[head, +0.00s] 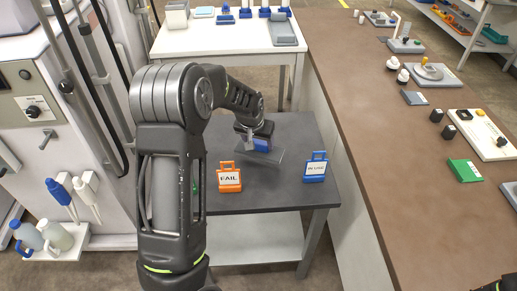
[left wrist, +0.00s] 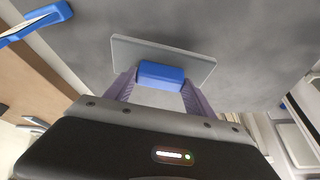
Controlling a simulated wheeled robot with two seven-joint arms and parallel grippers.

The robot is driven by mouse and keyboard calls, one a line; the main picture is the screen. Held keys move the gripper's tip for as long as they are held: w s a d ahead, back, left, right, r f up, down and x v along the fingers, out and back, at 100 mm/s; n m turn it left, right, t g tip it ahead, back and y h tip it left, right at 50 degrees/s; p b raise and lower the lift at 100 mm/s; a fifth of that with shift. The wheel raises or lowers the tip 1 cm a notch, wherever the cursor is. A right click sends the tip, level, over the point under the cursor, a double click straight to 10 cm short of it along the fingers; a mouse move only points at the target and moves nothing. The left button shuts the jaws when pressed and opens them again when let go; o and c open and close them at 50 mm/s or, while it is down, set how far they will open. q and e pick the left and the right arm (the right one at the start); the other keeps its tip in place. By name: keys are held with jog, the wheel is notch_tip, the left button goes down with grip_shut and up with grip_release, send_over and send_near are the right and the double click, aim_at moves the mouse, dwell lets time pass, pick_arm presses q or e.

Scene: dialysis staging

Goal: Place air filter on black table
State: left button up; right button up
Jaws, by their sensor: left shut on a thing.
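The air filter, a flat grey plate with a blue grip block (head: 262,145), is over the black table (head: 300,132). My left gripper (head: 256,134) is shut on its blue block. In the left wrist view the two fingers (left wrist: 158,92) flank the blue block, and the grey plate (left wrist: 190,62) spans beyond them. The dark tabletop lies behind the plate. I cannot tell whether the plate touches the table.
A white table (head: 225,40) with blue-handled items stands behind. A brown counter (head: 400,150) with several devices runs along the right. Machines with hoses stand left.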

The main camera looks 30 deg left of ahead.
aim_at(258, 147)
pick_arm(q)
jog(key=shift+f+p, duration=0.35)
jog(key=shift+f, duration=1.5)
jog(key=shift+f, duration=0.1)
jog(key=o, duration=1.4)
jog(key=shift+r, duration=0.35)
jog(key=b+v, duration=0.1)
jog(key=v, duration=1)
jog(key=shift+s+r, duration=0.2)
jog(key=shift+r, duration=0.05)
